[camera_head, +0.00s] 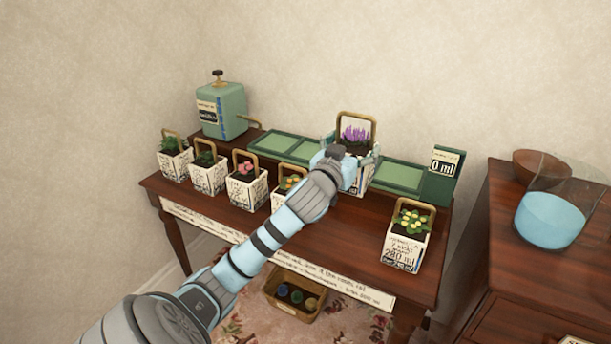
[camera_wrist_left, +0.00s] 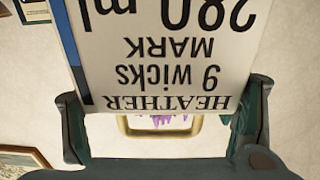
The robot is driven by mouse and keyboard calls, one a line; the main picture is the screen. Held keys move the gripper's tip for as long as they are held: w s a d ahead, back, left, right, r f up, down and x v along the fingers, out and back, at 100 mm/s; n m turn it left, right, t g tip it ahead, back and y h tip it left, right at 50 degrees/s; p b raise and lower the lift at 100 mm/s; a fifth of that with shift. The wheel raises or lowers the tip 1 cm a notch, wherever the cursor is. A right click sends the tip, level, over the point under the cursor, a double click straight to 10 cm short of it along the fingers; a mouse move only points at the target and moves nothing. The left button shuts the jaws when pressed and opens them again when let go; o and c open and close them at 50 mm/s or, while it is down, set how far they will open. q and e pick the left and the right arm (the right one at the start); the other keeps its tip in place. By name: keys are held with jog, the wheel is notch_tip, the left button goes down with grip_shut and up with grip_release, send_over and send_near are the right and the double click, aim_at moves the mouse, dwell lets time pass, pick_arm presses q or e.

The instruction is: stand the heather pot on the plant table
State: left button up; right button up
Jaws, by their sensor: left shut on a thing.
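The heather pot (camera_head: 356,137) is a square white lettered pot with purple flowers and a tan hoop handle. My left gripper (camera_head: 350,157) is shut on its sides. In the left wrist view the pot's label (camera_wrist_left: 160,72) fills the middle, upside down, reading HEATHER, 9 wicks, MARK and 280 ml, between the fingers (camera_wrist_left: 160,112). The pot looks upright at the green tray (camera_head: 401,177) along the back of the brown plant table (camera_head: 340,222). I cannot tell whether its base touches the tray; my wrist partly hides it. My right gripper is out of view.
Several potted plants, one with pink flowers (camera_head: 248,190), line the table's left side. A yellow-flowered pot (camera_head: 405,246) stands at front right. A green tank (camera_head: 221,110) is at back left, a 0 ml sign (camera_head: 446,161) at right. The front middle is bare.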

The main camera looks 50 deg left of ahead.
pick_arm(q)
notch_tip(320, 180, down, 18)
jog(key=b, duration=0.7)
jog(key=o, duration=1.8)
jog(key=shift+d, duration=0.1)
jog(key=shift+o, duration=0.6)
jog(key=shift+r, duration=0.1)
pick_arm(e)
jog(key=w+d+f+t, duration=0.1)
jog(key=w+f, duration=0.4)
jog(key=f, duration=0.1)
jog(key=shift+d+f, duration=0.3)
pick_arm(q)
jog(key=p+v, duration=0.1)
jog(key=v, duration=1.1)
jog(key=shift+p, duration=0.3)
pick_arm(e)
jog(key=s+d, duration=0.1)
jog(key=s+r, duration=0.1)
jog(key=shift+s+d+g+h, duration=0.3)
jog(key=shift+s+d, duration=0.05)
